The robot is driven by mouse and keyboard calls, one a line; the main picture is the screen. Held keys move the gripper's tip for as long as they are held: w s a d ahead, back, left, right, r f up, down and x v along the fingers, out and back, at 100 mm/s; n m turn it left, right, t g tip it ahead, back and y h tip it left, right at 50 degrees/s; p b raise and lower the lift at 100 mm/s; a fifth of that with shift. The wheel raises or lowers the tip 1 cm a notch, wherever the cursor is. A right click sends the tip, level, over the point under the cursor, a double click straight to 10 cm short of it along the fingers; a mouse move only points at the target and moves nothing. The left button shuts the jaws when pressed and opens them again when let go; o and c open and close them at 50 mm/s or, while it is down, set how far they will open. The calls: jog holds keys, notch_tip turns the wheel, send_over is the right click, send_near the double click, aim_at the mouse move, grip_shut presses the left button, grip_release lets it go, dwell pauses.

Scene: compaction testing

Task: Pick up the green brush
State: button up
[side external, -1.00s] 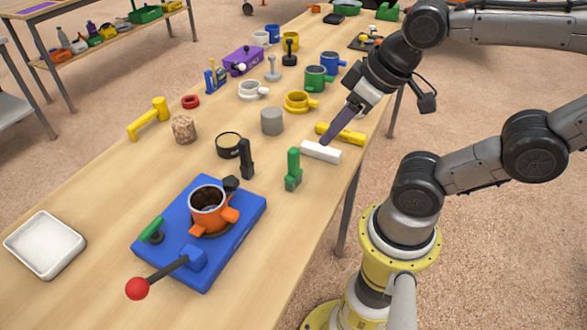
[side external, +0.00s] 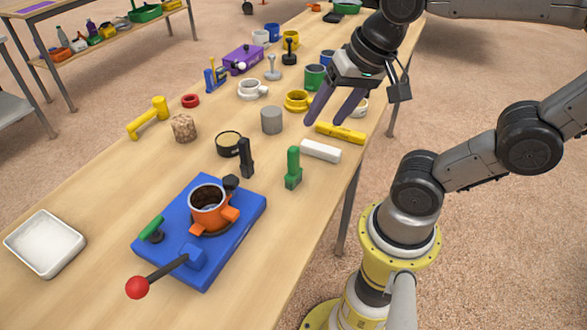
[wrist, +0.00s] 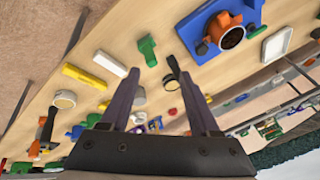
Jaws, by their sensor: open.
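The green brush (side external: 293,168) is the green piece with an upright handle and a wider foot. It stands on the table to the right of the blue base. In the wrist view the green brush (wrist: 148,50) lies ahead of the fingertips, slightly left of centre. My gripper (side external: 325,120) is open and empty. It hangs above the table, behind and to the right of the brush in the side view, clear of it. In the wrist view the two purple fingers (wrist: 158,74) are spread apart with nothing between them.
A white block (side external: 321,151) and a yellow block (side external: 340,133) lie near the table's right edge. A black-handled tamper (side external: 246,158) stands left of the brush. The blue base (side external: 170,250) holds an orange cup (side external: 208,206). Bare table lies in front of the brush.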

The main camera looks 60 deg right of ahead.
jog(key=w+d+m+g, duration=0.25)
jog(key=w+m, duration=0.25)
jog(key=m, duration=0.3)
jog(key=m+g, duration=0.2)
jog(key=m, duration=0.1)
send_over(295, 147)
notch_tip(295, 147, down, 6)
jog(key=shift+r, duration=0.25)
notch_tip(295, 147, down, 8)
jog(key=shift+f, duration=0.1)
jog(key=shift+a+f, duration=0.15)
jog(key=shift+f, duration=1.15)
jog(key=shift+a+f, duration=0.1)
jog(key=shift+f, duration=1.15)
grip_shut()
